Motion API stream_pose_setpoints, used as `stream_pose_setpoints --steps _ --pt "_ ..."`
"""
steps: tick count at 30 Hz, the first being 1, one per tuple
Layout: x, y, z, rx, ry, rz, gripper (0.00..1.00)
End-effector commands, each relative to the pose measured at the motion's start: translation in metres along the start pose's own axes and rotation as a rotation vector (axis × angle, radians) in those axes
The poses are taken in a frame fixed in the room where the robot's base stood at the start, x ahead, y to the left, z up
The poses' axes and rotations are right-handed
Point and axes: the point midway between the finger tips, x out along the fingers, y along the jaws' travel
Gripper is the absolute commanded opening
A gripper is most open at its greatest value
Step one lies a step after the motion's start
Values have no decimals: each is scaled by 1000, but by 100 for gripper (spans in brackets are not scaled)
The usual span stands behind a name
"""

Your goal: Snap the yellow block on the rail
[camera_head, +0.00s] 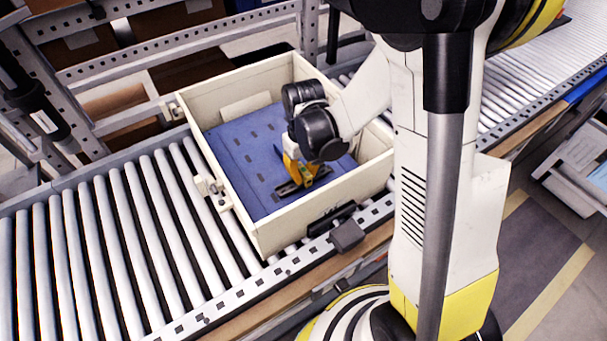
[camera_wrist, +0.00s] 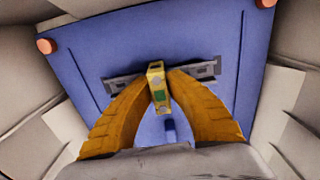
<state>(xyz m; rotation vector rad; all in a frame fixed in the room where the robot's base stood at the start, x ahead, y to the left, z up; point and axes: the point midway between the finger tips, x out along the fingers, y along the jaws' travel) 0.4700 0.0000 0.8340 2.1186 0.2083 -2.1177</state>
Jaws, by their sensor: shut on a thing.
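The yellow block (camera_wrist: 157,88) shows in the wrist view between the two orange fingertips of my gripper (camera_wrist: 160,84). My gripper is shut on it. The block has a green patch and small round metallic spots on its face. Behind it lies the dark grey rail (camera_wrist: 205,70), which runs across the blue panel (camera_wrist: 220,35). The block overlaps the middle of the rail in this view; I cannot tell whether it touches or is seated on it. In the head view the gripper (camera_head: 302,172) is low over the rail (camera_head: 290,189), and the block is partly hidden by the wrist.
The blue panel lies inside a cream open box (camera_head: 215,195) whose walls surround my gripper. The box stands on a roller conveyor (camera_head: 120,245). A dark block-shaped fitting (camera_head: 347,235) sits at the box's front side.

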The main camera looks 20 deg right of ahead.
Motion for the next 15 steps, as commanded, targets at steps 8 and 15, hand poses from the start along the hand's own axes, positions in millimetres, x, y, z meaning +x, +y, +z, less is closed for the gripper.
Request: stream_pose_setpoints --steps 8,15 --pt "0 0 0 0 0 0 38" --pt "0 0 0 0 0 0 38"
